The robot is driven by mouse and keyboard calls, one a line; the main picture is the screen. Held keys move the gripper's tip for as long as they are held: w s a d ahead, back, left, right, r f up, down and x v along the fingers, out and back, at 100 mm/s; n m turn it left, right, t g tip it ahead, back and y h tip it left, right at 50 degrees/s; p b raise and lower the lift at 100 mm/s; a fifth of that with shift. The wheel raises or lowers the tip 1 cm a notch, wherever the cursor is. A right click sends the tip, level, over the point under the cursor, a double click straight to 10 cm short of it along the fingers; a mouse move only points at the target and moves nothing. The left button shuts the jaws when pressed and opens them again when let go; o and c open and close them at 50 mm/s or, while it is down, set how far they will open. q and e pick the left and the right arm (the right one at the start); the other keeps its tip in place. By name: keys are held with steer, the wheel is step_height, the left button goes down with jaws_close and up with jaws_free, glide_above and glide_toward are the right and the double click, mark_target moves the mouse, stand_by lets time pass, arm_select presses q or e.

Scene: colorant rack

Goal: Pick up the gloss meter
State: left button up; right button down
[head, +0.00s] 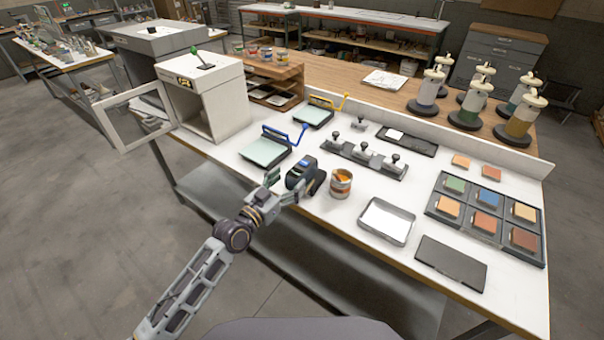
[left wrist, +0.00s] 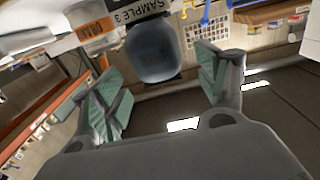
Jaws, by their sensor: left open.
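The gloss meter (head: 304,172) looks like a dark, rounded block with a blue patch on top. It stands on the white bench top near the front edge, left of an open paint can (head: 341,183). My left gripper (head: 288,186) is open just in front of it, at the bench edge. In the left wrist view, a dark grey rounded body (left wrist: 153,53), which appears to be the meter, lies ahead, between the lines of the two spread green-padded fingers (left wrist: 158,92). Nothing is held. I cannot tell whether a finger touches it. My right gripper is not in view.
A blue-handled flat device (head: 265,150) sits behind and left of the meter. A black rack with knobs (head: 365,157) stands behind the can. A metal tray (head: 387,221) and a panel holder (head: 437,215) lie to the right. A white light booth (head: 213,105) stands at the left.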

mark_target(299, 169)
arm_select(q)
steer(key=shift+w+d, duration=0.3)
steer(key=shift+w, duration=0.1)
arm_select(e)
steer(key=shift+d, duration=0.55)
arm_select(q)
steer(key=shift+w+d, duration=0.1)
steer(key=shift+w, duration=0.05)
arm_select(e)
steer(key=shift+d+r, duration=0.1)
arm_select(q)
steer(key=shift+p+x, duration=0.4)
steer(key=shift+x, duration=1.35)
steer(key=shift+w+d, duration=0.35)
steer(key=shift+w, duration=0.25)
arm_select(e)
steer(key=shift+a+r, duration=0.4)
arm_select(q)
steer(key=shift+c, duration=0.2)
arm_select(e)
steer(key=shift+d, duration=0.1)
arm_select(q)
steer(key=c, duration=1.4)
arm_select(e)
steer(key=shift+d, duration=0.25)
arm_select(q)
steer(key=shift+r, duration=0.1)
steer(key=shift+c, duration=0.2)
